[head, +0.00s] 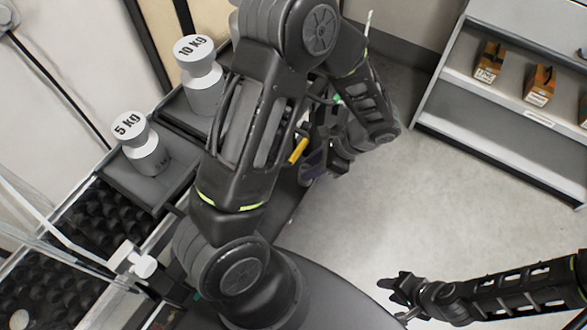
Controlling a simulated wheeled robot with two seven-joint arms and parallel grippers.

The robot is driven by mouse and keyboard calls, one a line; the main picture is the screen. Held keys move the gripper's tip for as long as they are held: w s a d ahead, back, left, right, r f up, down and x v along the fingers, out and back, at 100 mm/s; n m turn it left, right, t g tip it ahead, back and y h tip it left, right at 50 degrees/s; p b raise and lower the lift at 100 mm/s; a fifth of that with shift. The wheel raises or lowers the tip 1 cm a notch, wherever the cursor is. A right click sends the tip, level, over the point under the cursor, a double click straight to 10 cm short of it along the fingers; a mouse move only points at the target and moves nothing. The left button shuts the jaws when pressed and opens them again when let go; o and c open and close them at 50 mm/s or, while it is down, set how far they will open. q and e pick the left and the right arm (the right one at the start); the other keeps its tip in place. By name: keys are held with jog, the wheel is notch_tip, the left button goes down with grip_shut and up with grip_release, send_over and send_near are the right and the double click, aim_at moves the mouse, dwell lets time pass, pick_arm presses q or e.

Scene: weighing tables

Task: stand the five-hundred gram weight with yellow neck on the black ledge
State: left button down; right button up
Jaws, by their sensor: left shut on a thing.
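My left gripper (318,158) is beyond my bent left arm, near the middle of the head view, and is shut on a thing. A small yellow part (298,150) shows beside its fingers, matching the yellow neck of the weight; the rest of the weight is hidden by my arm and gripper. A dark ledge (150,190) at the left bears a grey 5 KG weight; I cannot tell if it is the black ledge named. My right gripper (398,288) is at the lower right over the floor, away from the weights; its opening is unclear.
The 5 KG weight (147,150) and a 10 KG weight (203,85) stand at the left. A dark studded surface (88,222) lies at lower left. A grey shelf (470,85) with several small boxes stands at the upper right. The floor between is clear.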

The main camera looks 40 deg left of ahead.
pick_arm(q)
jog(key=shift+a, duration=0.1)
jog(key=s+a+f, duration=0.1)
jog(key=a+f, duration=0.1)
jog(key=a, duration=0.1)
jog(key=shift+s+f, duration=0.2)
jog(key=shift+s, duration=0.2)
jog(key=shift+s+a+f, duration=0.1)
jog(key=shift+a+f, duration=0.15)
jog(key=shift+f, duration=0.1)
jog(key=shift+f, duration=0.15)
jog(key=c, duration=1.1)
grip_release()
jog(key=shift+o, duration=0.2)
